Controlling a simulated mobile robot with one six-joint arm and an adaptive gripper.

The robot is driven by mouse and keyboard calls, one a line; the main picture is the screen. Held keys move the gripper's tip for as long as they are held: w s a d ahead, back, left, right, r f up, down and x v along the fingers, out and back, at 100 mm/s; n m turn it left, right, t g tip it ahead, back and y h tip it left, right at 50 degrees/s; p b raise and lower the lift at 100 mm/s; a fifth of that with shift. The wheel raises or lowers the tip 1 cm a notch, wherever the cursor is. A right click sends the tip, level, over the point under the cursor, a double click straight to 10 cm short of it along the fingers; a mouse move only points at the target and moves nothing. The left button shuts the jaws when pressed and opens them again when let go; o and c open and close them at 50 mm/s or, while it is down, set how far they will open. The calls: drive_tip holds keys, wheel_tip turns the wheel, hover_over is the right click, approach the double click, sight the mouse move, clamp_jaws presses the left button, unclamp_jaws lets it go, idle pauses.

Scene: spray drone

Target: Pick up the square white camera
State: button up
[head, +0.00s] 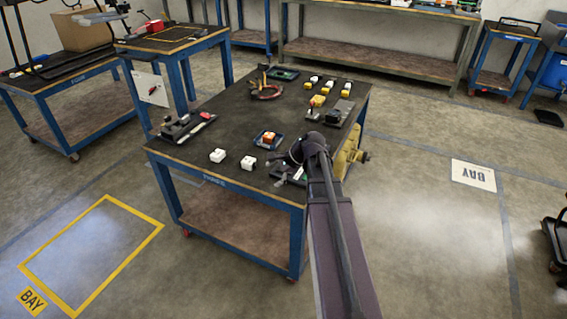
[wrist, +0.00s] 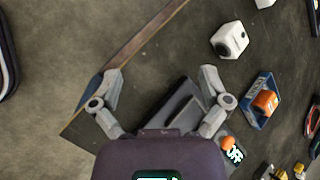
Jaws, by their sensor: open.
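Two small white boxy objects stand near the front edge of the dark table top. In the head view they are a left white block (head: 217,156) and a right white block (head: 248,163). In the wrist view the nearer one is a square white camera (wrist: 229,41) with a dark round lens, ahead and right of my gripper (wrist: 160,75). The other white block (wrist: 264,3) is cut off at the top edge. My gripper (head: 287,168) is open and empty, above the table's corner, right of the white blocks and apart from them.
A dark tray (wrist: 180,108) lies beneath my gripper. A blue tray (wrist: 256,112) with an orange-and-white item sits right of the camera. The table's wooden edge (wrist: 150,32) runs by the left finger. Bare table surrounds the camera.

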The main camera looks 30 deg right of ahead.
drive_tip(key=s+a+f+n+g+h+b, duration=0.4)
drive_tip(key=s+a+f+n, duration=0.7)
drive_tip(key=n, duration=0.6)
drive_tip(key=s+a+h+b, duration=0.1)
drive_tip(key=s+a+h, duration=0.1)
drive_tip(key=a, duration=0.1)
drive_tip(key=shift+g+h+b, duration=0.35)
drive_tip(key=shift+g+h, duration=0.05)
drive_tip(key=shift+s, duration=0.1)
